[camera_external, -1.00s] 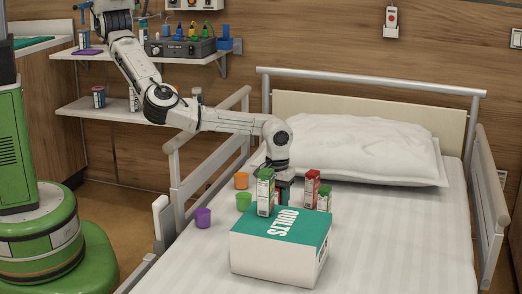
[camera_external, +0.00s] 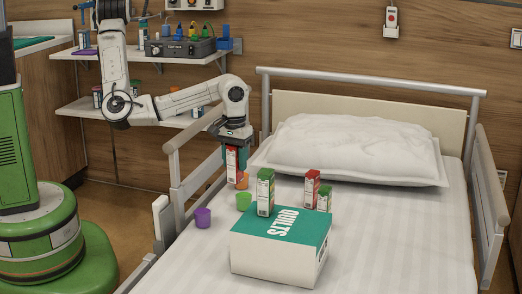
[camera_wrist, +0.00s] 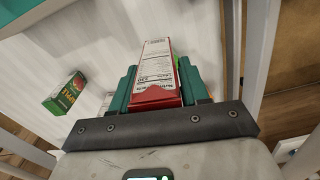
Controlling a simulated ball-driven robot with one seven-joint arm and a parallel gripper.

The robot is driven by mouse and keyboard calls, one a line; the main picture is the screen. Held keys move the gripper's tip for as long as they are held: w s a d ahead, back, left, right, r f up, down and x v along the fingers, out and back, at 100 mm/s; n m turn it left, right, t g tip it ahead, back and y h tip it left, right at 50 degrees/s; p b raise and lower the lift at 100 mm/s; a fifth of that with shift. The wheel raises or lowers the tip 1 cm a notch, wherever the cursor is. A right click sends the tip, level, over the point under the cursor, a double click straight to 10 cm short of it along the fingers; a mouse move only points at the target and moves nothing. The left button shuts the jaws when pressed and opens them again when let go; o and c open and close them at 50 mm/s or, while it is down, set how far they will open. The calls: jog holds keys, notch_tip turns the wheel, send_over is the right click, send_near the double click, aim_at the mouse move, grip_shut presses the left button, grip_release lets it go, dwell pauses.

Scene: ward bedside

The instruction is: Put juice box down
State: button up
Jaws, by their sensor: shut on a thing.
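My gripper (camera_external: 236,158) is shut on a red and white juice box (camera_external: 233,166). It holds the box upright in the air over the left side of the bed, near the side rail. In the wrist view the held juice box (camera_wrist: 157,78) sits between the green fingers, its printed label visible. The wrist view shows a green juice box (camera_wrist: 67,93) at left.
The left side rail (camera_external: 198,178) is close to my gripper. The right of the bed is clear.

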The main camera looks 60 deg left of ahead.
jog(key=shift+s+a+r, duration=0.2)
jog(key=shift+s+a, duration=0.05)
jog(key=shift+s, duration=0.1)
jog(key=shift+s+r, duration=0.1)
jog(key=shift+s, duration=0.2)
jog(key=s+d+r+n+b, duration=0.1)
jog(key=s+d+r+b, duration=0.4)
jog(key=d, duration=0.4)
jog(key=s+d+r+n+b, duration=0.1)
jog(key=s+d+r+b, duration=0.2)
jog(key=s+d+r, duration=0.45)
jog(key=b, duration=0.7)
send_near(261, 226)
jog(key=shift+f+b, duration=0.35)
jog(key=shift+f, duration=0.95)
jog(key=shift+f, duration=0.1)
